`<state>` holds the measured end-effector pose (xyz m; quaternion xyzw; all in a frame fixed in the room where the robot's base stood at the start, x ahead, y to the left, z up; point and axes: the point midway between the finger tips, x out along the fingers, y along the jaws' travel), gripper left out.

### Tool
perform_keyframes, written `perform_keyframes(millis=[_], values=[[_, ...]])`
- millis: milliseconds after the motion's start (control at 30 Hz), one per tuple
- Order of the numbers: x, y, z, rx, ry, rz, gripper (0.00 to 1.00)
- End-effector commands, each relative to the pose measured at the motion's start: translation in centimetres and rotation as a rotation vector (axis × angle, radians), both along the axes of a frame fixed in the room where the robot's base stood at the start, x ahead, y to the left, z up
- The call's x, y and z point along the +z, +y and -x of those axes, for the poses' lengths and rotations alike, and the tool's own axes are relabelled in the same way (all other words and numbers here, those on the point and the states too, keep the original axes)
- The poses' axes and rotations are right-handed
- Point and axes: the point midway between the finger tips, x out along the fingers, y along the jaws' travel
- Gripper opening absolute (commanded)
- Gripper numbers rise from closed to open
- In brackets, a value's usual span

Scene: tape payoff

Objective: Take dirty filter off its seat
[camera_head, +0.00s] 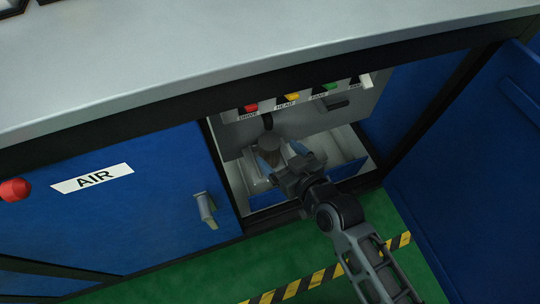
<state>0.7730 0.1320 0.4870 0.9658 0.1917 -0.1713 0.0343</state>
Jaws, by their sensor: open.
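A grey-brown, roughly cylindrical part (268,142), which looks like the dirty filter, stands inside the open cabinet bay, below the coloured labels. My gripper (281,155) reaches into the bay from the lower right. Its two blue-tipped fingers are spread apart, just in front of the filter's lower part. I cannot tell whether they touch it. The filter's lower end and its seat are mostly hidden by the gripper.
A panel (235,133) with red, yellow and green markers backs the bay. A closed blue AIR door (110,215) with a handle (205,210) is left; an open blue door (470,160) is right. A grey worktop (200,65) overhangs. Striped tape (310,281) crosses the green floor.

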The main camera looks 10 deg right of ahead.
Motion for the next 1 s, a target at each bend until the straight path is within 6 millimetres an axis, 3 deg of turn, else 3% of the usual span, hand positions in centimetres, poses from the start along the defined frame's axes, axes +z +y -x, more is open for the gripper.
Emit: perform_keyframes(millis=[600,967,1000], values=[[-2.4,2.4,-6.2,0.001,-0.002,-0.001,0.89],[-2.6,2.7,-7.0,0.001,-0.001,-0.001,0.89],[-2.6,2.7,-7.0,0.001,-0.001,-0.001,0.86]])
